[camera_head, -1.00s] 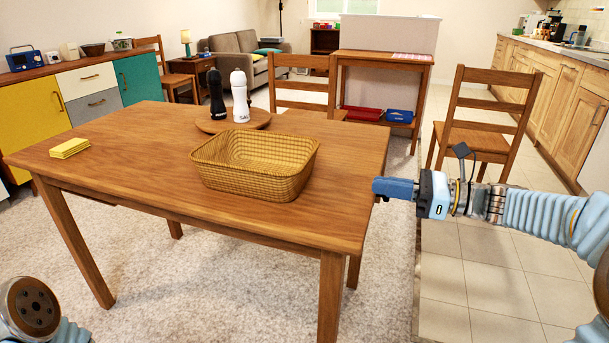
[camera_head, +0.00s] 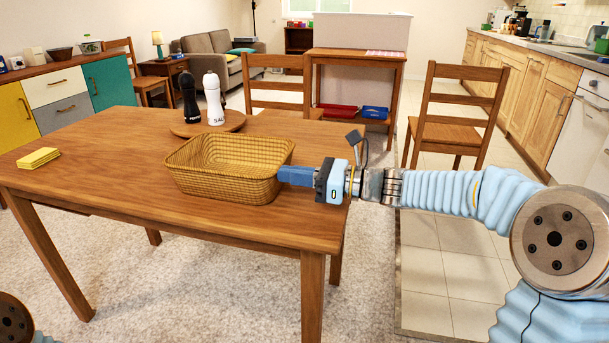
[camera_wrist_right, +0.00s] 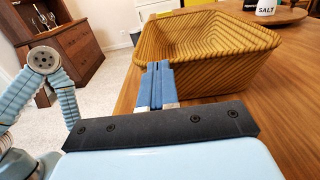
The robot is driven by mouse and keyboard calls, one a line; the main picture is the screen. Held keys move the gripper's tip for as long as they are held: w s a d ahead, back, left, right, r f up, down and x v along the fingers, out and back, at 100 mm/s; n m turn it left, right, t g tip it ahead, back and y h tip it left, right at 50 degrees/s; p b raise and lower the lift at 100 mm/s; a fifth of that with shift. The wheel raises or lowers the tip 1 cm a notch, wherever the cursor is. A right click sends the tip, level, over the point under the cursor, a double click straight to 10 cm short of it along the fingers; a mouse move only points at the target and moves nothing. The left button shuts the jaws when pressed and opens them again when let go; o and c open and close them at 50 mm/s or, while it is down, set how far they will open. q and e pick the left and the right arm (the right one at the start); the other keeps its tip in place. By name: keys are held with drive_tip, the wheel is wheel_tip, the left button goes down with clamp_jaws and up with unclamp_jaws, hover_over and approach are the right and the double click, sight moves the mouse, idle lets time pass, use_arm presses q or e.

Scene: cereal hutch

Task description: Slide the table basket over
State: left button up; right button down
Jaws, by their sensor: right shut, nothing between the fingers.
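The woven tan basket (camera_head: 215,184) stands upright on the wooden table (camera_head: 110,160), near the table's right half, and looks empty. My right gripper (camera_head: 282,174) reaches in from the right above the tabletop, with its shut blue fingers at the basket's right wall. In the right wrist view the shut fingertips (camera_wrist_right: 158,68) point at the near wall of the basket (camera_wrist_right: 205,72). I cannot tell whether they touch it. Nothing is between the fingers. My left gripper is not in view; only a part of my left arm shows at the lower left corner.
A round wooden board (camera_head: 236,119) with a black mill (camera_head: 189,95) and a white salt mill (camera_head: 214,98) stands just behind the basket. Yellow napkins (camera_head: 38,158) lie at the table's left. The tabletop left of the basket is clear. Chairs (camera_head: 455,110) stand behind and right.

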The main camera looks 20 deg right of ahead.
approach(170, 159)
drive_tip(key=p+x, duration=0.2)
drive_tip(key=x, duration=0.8)
drive_tip(key=shift+p, duration=0.3)
drive_tip(key=shift+s+d, duration=0.1)
drive_tip(key=shift+d, duration=0.1)
idle(0.5)
